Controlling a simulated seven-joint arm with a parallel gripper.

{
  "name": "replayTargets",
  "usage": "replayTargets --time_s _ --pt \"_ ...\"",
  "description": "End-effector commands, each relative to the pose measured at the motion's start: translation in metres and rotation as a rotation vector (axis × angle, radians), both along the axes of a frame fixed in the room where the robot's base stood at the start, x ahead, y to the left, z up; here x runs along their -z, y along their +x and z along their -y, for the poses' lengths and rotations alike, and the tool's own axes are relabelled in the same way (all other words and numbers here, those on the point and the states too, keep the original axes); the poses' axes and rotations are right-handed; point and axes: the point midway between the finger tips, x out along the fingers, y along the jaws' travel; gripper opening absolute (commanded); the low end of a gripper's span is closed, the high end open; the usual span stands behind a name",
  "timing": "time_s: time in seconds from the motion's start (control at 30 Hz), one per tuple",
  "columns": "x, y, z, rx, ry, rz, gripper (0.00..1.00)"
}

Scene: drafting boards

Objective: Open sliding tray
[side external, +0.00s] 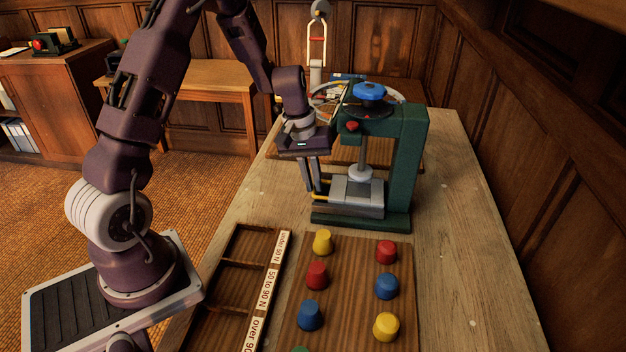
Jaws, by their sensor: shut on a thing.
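The sliding tray (357,191) is a grey, flat piece low in a green press-like device (407,165) on the wooden table. A yellow bar, which looks like its handle (321,197), shows at the tray's left side. My gripper (316,191) points down at the left of the device, with its fingers shut on the yellow handle. The fingers hide part of the handle. A round grey pad on a rod (361,172) stands above the tray. I cannot tell how far out the tray is.
A wooden board (350,290) with several coloured pegs lies in front of the device. A labelled wooden sorting box (240,285) stands left of it. A blue knob (369,91) tops the device. The table (460,230) is clear at the right.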

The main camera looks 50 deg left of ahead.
Motion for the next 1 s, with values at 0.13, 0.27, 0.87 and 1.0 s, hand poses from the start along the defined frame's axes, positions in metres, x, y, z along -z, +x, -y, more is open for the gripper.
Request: replayTargets --time_s 0.13,0.27,0.87,1.0 --pt "-0.001 -0.002 -0.002 -0.001 -0.001 0.002 0.0" --pt "-0.001 -0.013 -0.015 -0.006 0.0 0.003 0.0" --pt "-0.001 -0.102 -0.103 -0.004 0.002 0.003 0.0" --pt "-0.001 -0.109 -0.11 -0.002 0.002 0.003 0.0"
